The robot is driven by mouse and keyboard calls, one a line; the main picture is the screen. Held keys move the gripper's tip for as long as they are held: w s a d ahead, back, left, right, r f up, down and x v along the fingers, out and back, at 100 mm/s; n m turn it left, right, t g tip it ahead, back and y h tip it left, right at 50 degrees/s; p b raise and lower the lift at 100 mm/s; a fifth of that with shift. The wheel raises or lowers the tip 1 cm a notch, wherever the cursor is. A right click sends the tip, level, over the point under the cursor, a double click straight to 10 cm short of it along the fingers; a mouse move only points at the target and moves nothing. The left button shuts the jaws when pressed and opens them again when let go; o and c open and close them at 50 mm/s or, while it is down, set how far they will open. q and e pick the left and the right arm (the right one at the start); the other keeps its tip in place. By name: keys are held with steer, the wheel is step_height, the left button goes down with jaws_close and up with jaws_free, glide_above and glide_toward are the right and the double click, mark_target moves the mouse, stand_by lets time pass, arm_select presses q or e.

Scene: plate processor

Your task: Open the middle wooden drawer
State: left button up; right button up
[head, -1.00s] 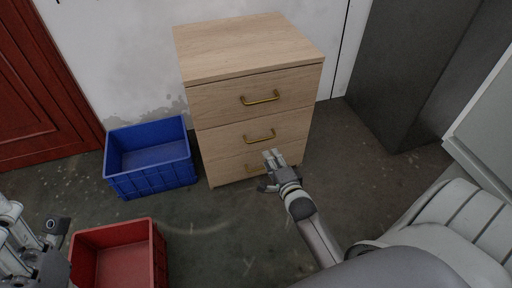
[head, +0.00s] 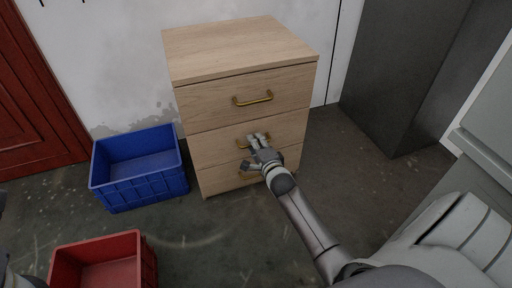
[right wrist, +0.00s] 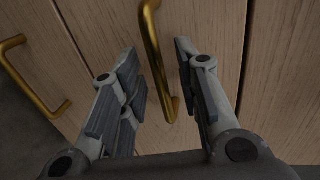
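The wooden cabinet (head: 240,50) has three drawers with brass handles, and all look closed. The middle drawer (head: 210,148) has its handle (head: 240,143) partly hidden by my right gripper (head: 252,150). In the right wrist view the right gripper (right wrist: 158,75) is open, with a finger on each side of the middle handle (right wrist: 155,55). The handle's end reaches between the fingers, and gaps show on both sides. The bottom drawer's handle (right wrist: 35,85) is at the left of that view. Only a sliver of my left arm shows at the head view's left edge.
A blue crate (head: 140,190) stands left of the cabinet, and a red crate (head: 145,262) stands nearer on the floor. A dark grey cabinet (head: 400,80) is at the right. The floor directly before the drawers is clear apart from my right arm.

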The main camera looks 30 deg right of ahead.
steer(key=shift+w, duration=0.1)
steer(key=shift+c, duration=0.5)
jaws_close()
